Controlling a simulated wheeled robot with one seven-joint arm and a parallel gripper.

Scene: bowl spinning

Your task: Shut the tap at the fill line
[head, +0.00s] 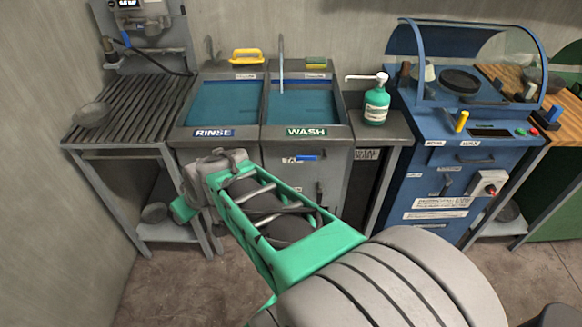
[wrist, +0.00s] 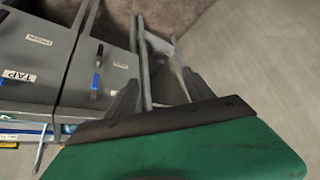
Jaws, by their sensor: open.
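The wash sink (head: 303,131) holds blue water (head: 300,104) under a thin upright spout (head: 281,66). I cannot make out a fill line or a running stream. A blue lever (head: 308,157) sits on the cabinet front below, beside a small label.
The rinse sink (head: 213,132) is at left, by a slatted rack (head: 130,100) with a bowl (head: 91,115). A green soap bottle (head: 376,104) stands right of the wash sink. A blue machine (head: 445,150) stands further right. Open floor lies in front.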

